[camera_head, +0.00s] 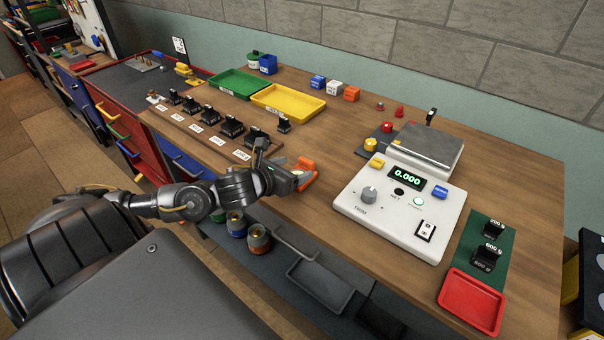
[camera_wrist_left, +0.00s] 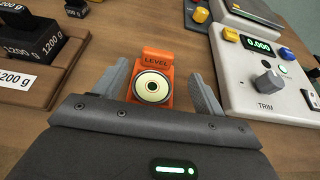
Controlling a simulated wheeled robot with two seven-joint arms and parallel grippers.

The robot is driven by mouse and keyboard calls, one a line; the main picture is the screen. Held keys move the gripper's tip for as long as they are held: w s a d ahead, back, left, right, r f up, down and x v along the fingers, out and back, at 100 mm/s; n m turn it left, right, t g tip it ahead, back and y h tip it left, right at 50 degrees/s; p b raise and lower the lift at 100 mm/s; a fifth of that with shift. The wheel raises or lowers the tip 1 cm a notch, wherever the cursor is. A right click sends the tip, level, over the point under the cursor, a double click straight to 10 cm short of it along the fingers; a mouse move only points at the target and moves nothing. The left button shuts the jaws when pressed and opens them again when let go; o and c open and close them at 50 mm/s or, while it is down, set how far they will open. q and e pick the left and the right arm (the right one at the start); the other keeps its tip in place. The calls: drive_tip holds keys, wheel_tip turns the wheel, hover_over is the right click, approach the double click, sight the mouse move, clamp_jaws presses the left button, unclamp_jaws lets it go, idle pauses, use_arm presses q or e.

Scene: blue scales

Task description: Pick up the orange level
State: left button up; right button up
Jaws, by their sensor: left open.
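The orange level (camera_head: 308,167) lies on the wooden table near its front edge, left of the white scale. In the left wrist view the level (camera_wrist_left: 157,62) shows its "LEVEL" label and a round, pale bubble vial with a dark ring. My left gripper (camera_head: 296,176) is open at the level. In the left wrist view its two fingers (camera_wrist_left: 160,84) stand on either side of the level, with a gap on each side. The gripper hides part of the level in the head view. My right gripper is not in view.
The white scale (camera_head: 383,225) reading 0.000 stands to the right. A wooden rack (camera_head: 190,137) of black weights is at the left, close to the gripper. Yellow (camera_head: 284,89) and green trays (camera_head: 226,91) lie behind. A red tray (camera_head: 457,313) is at the far right.

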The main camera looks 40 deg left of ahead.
sight(305, 162)
use_arm(q)
drive_tip(key=shift+w, duration=0.1)
drive_tip(key=shift+w+p, duration=0.3)
drive_tip(key=shift+p, duration=0.1)
drive_tip(key=p+x, duration=0.1)
drive_tip(key=x, duration=0.2)
drive_tip(key=shift+w+a+p, duration=0.25)
drive_tip(key=shift+w+p, duration=0.1)
drive_tip(key=shift+w+f, duration=0.3)
drive_tip(key=shift+w, duration=0.1)
drive_tip(key=c, duration=1.1)
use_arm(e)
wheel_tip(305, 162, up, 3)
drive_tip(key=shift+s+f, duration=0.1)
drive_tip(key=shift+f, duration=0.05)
